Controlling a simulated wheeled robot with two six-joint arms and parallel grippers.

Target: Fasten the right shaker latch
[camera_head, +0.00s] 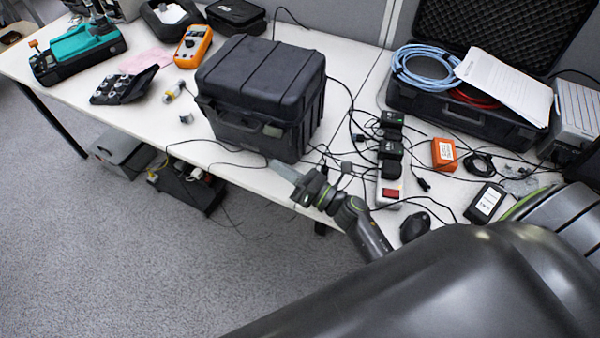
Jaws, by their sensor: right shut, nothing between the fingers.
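The shaker is a black ribbed case (250,80) standing on the white table, with its lid down. Its front face is toward me. A small grey latch (272,130) shows at the right of that face, just below the lid seam. I cannot tell whether it is fastened. My right gripper (280,168) is shut and empty. Its fingertips are by the lower right front of the case, below the latch in the picture. I cannot tell whether they touch the case. My left gripper is not in view.
Cables and small black adapters (390,150) lie right of the case, with an orange box (444,154). An open case (470,115) with blue cable stands behind. An orange multimeter (193,46) is at the back left. The table's front edge runs below my gripper.

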